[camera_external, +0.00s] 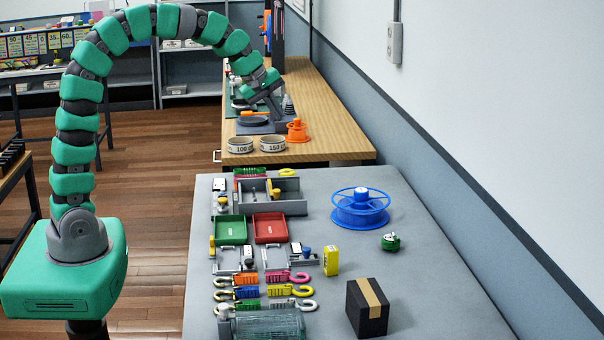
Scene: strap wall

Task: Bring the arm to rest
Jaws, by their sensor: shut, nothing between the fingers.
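My arm rises from its green base at the left and arches over to the right in the external view. My gripper (272,103) hangs at the arm's far end, above the wooden bench (322,120), pointing down and to the right. Its fingers look closed with nothing held. It is small in the picture and partly overlaps grey items behind it. Whether it touches anything there cannot be told.
Near the gripper are an orange part (297,131) and two round weights (241,145). The grey table (420,270) in front holds a blue spool (360,208), red tray (270,228), green tray (231,230), black box (367,308) and several hooks. A wall bounds the right.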

